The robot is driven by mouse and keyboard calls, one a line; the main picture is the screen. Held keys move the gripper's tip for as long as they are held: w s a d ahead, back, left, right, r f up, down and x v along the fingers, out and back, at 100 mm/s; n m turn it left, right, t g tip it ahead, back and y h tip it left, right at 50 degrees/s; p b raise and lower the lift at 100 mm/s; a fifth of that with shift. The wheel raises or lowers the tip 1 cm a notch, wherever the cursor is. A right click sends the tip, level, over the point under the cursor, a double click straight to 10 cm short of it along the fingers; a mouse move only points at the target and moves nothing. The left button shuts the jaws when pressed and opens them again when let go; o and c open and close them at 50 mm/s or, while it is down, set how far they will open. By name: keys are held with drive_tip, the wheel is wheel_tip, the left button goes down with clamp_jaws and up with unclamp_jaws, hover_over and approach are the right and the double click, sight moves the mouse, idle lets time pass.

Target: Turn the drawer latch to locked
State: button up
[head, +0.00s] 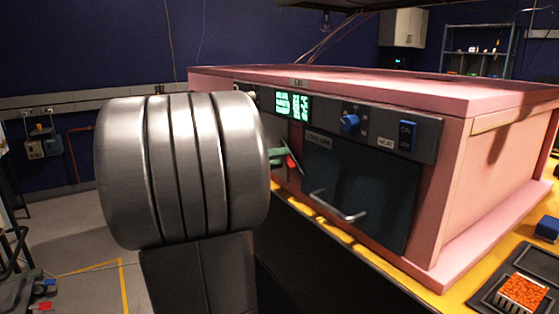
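The pink enclosure (485,160) has a dark drawer front (375,185) with a silver bar handle (337,206) on its lower part. The drawer front looks flush with the enclosure. A small green and red part (290,162) shows at the left of the drawer front, partly hidden behind my arm. It may be the latch, but I cannot tell its setting. My large grey arm joint covers the left part of the enclosure front. I cannot make out my gripper; it may be hidden behind the arm.
A control strip above the drawer carries a lit green display (293,106), a blue knob (349,122) and a blue switch (407,136). The yellow bench edge (385,262) runs below. A dark tray with an orange block (522,290) sits at lower right. Open floor lies at left.

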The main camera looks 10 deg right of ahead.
drive_tip(key=shift+w+d, duration=0.25)
drive_tip(key=shift+d, duration=0.45)
clamp_jaws()
drive_tip(key=shift+n, duration=0.3)
drive_tip(key=shift+f+n+p, duration=0.15)
drive_tip(key=shift+n+p, duration=0.3)
drive_tip(key=shift+n, duration=2.65)
